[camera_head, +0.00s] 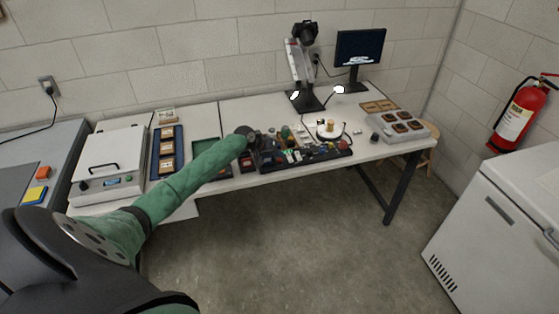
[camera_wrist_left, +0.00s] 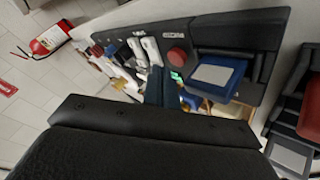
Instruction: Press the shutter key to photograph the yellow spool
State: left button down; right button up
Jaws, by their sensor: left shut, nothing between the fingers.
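A small yellow-tan spool (camera_head: 329,125) stands on a white round turntable (camera_head: 328,135) in the head view. A camera (camera_head: 303,34) on a stand is behind it. My left arm reaches to the bench; its gripper (camera_head: 252,137) is at the left end of a long dark tray of small items (camera_head: 305,160). In the left wrist view my gripper (camera_wrist_left: 163,88) is shut and empty, over the dark tray's contents. A blue block with a pale top (camera_wrist_left: 217,74) and a red round piece (camera_wrist_left: 177,57) lie beyond the fingertips. I cannot tell which piece is the shutter key. My right gripper is out of view.
A monitor (camera_head: 360,47) stands behind the turntable. A grey tray with dark squares (camera_head: 401,127) is to the right. A blue frame holder (camera_head: 168,152) and a white lidded box (camera_head: 108,164) are on the left. A red extinguisher (camera_head: 518,114) hangs on the right wall.

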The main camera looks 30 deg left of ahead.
pick_arm(q)
jog(key=shift+f, duration=0.15)
jog(key=shift+f, duration=0.25)
dwell(0.4)
jog(key=shift+f+b, duration=0.5)
jog(key=shift+f, duration=0.05)
dwell(0.7)
jog(key=shift+r, duration=0.1)
jog(key=shift+r+p, duration=0.65)
jog(key=shift+r, duration=0.2)
